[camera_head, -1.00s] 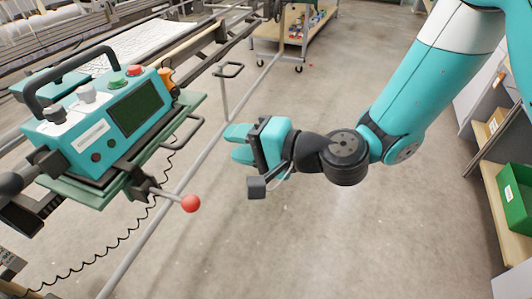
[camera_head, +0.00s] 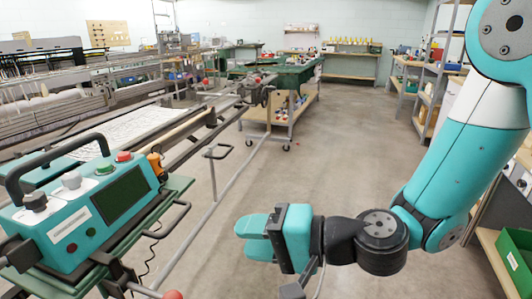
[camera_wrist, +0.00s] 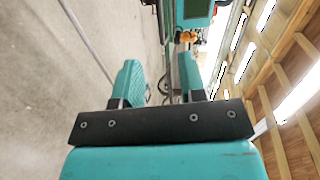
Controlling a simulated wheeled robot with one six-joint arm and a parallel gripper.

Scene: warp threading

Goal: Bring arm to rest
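My gripper (camera_head: 256,237) hangs at the end of my teal arm, over bare floor at the lower middle of the head view. It points left, to the right of the teal control box (camera_head: 85,215). In the wrist view my gripper (camera_wrist: 160,82) shows two teal fingers spread apart with nothing between them. Beyond the fingers, the control box (camera_wrist: 192,12) shows at the top edge of that view. My gripper touches nothing that I can see.
A metal rail (camera_head: 205,219) with a looped handle runs along the machine, left of my gripper. A red ball knob (camera_head: 172,295) shows at the bottom edge. A green bin (camera_head: 515,262) sits on a shelf at right. The floor aisle (camera_head: 330,150) ahead is clear.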

